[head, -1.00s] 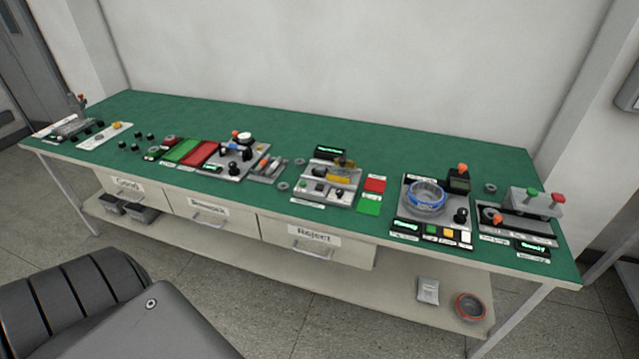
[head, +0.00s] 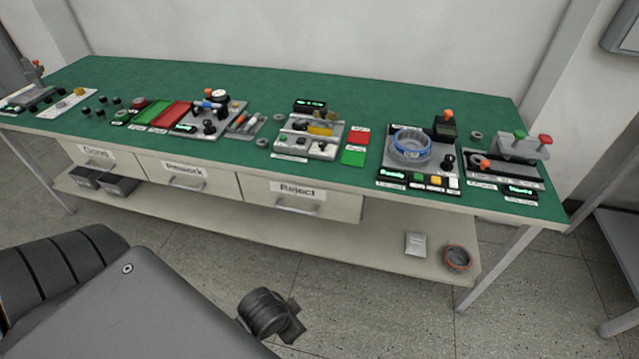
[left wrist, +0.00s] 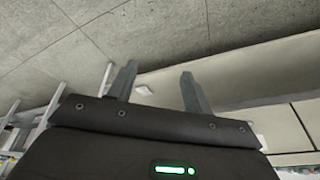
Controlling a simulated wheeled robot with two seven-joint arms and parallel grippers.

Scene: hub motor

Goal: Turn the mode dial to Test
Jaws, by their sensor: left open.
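I cannot tell which control is the mode dial, because the labels on the bench are too small to read. Dark knobs show on the grey tester panel (head: 209,126), on the middle fixture (head: 314,134) and beside the blue-ringed motor station (head: 448,163). My left gripper (left wrist: 158,88) is open and empty in the left wrist view, its two grey fingers apart over the floor and lower shelf, away from the bench-top controls. A dark part of my arm shows low in the head view. My right gripper is not in view.
The green-topped bench (head: 400,99) runs across the view, with drawers such as Reject (head: 297,190) under its front edge. A lower shelf (head: 350,238) holds a grey packet (head: 415,244) and a red-rimmed bowl (head: 457,257). Floor in front is open.

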